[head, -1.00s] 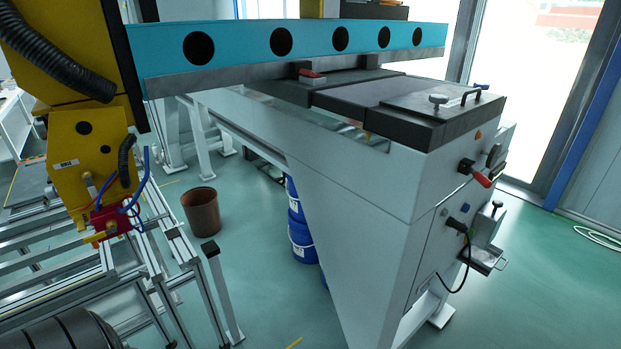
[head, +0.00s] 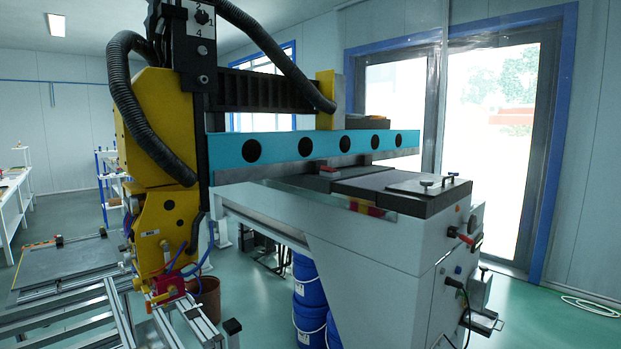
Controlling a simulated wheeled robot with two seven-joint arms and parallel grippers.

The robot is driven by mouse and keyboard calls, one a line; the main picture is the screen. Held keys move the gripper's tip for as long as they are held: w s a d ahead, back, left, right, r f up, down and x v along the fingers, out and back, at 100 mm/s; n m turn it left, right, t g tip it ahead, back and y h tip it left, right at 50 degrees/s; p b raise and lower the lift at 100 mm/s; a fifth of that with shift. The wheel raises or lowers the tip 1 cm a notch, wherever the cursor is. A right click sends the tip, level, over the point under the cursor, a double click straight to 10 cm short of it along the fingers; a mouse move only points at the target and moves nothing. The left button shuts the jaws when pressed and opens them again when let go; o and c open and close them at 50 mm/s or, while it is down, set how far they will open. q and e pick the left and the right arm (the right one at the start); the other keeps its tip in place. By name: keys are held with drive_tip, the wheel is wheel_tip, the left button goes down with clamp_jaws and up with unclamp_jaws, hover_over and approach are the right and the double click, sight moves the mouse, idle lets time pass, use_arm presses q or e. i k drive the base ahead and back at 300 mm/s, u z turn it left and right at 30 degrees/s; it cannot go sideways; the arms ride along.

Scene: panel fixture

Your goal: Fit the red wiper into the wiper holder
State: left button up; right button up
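I cannot tell for sure which part is the red wiper. One small red piece (head: 328,170) sits on a dark block beneath the blue-green beam (head: 300,146). A red-tipped handle (head: 461,235) sticks out from the right end panel of the white machine (head: 385,255). No wiper holder can be clearly made out. Neither of my grippers is in view.
A yellow machine head (head: 165,215) with black hoses stands at left over metal frame rails (head: 110,300). Blue drums (head: 308,285) and a brown bin (head: 207,296) stand on the green floor. Glass doors (head: 500,130) are behind; floor at right is mostly open.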

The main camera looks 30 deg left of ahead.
sight(330, 177)
drive_tip(key=u, duration=0.1)
drive_tip(key=k, duration=0.25)
drive_tip(key=z, duration=1)
drive_tip(key=i, duration=1.7)
drive_tip(key=u, duration=1)
drive_tip(key=i, duration=0.65)
drive_tip(key=u, duration=0.65)
